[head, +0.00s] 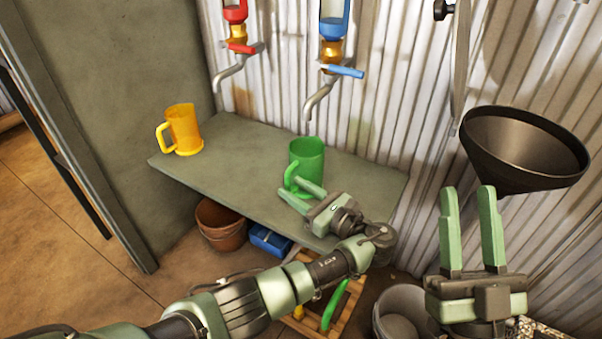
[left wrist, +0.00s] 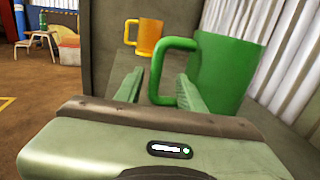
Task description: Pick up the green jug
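The green jug (head: 309,157) stands upright on the grey shelf (head: 235,165), under the blue-handled tap. Its handle faces my left gripper (head: 291,187). The gripper is open, with its two fingers pointing at the jug. In the left wrist view, the green jug (left wrist: 228,75) fills the right side. Its handle shows ahead of and between the fingertips (left wrist: 160,76), partly overlapped by the right finger; I cannot tell whether they touch. My right gripper (head: 467,210) is open and empty, pointing up, away from the shelf at the right.
A yellow jug (head: 184,130) stands at the shelf's left end. A red tap (head: 236,42) and a blue tap (head: 335,55) hang on the corrugated wall. A black funnel (head: 525,150) is at the right. A brown pot (head: 221,225) and blue box (head: 270,240) sit below the shelf.

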